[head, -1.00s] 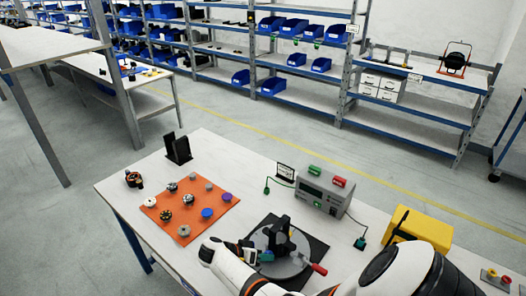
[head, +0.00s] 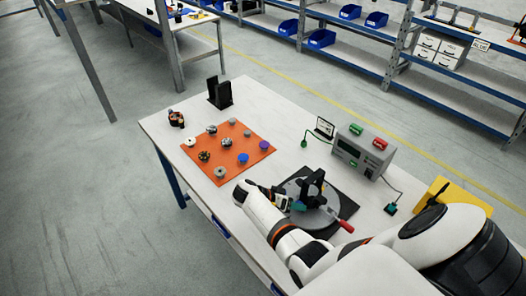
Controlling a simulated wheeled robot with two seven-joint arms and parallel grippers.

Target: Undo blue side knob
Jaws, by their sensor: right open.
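A black yoke-like fixture (head: 313,186) stands on a round grey plate (head: 310,219) on the bench, with a red-handled lever (head: 345,225) at the plate's right edge. My right gripper (head: 294,205) reaches in from the left side of the plate, jaws open, close beside the fixture. A small teal-blue part shows at its fingertips; I cannot tell whether it is the side knob or part of the gripper, nor whether they touch. My left gripper is out of view.
The mat also holds several grey, black and white knobs. A grey powered box (head: 362,152) with red and green connectors stands behind the plate, and a yellow case (head: 445,194) lies right. A black stand (head: 219,93) is at the far left.

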